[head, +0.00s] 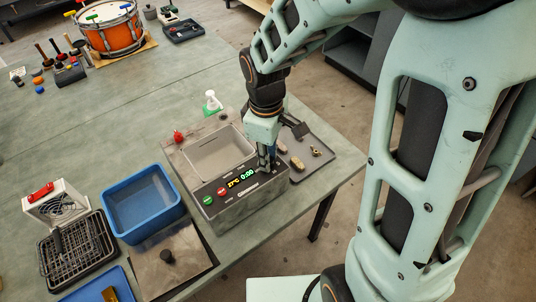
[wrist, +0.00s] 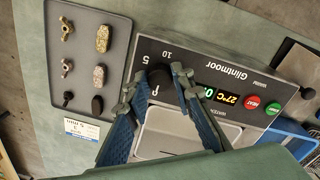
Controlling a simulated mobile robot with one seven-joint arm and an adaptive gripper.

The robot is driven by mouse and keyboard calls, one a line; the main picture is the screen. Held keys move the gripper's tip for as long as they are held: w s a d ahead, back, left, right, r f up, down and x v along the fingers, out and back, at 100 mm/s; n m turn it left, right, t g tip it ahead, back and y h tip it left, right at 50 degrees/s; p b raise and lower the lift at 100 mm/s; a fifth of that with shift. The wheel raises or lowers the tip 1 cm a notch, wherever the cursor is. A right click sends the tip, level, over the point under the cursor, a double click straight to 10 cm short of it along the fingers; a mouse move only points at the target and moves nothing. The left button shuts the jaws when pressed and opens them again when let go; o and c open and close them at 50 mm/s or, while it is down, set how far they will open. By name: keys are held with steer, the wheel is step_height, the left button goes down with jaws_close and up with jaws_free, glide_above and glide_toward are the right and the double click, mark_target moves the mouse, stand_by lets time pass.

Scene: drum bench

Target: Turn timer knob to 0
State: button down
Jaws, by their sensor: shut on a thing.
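The Glintmoor bath unit (head: 238,206) stands near the table's edge, with an open steel basin (head: 222,155) and a sloped front panel. My gripper (head: 266,163) reaches down to the right end of that panel. In the wrist view, my gripper (wrist: 161,76) has its fingers on both sides of the dark timer knob (wrist: 160,84) and is shut on it. Marks 5 and 10 show beside the knob; its pointer is not clear. The display (head: 241,178) seems to read 27°C and 0:00. In the head view the knob is hidden by my gripper.
A grey tray (head: 318,143) with small metal parts lies right of the unit. Green and red buttons (head: 208,200) sit on the panel's left. A blue bin (head: 142,203), a wire basket (head: 78,252) and a steel lid (head: 190,272) lie to the left.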

steer(key=shift+w+r, duration=0.1)
steer(key=c, duration=1.7)
jaws_free()
steer(key=shift+o, duration=0.2)
step_height(320, 180, up, 12)
steer(key=shift+s+a, duration=0.15)
steer(key=shift+s, duration=0.2)
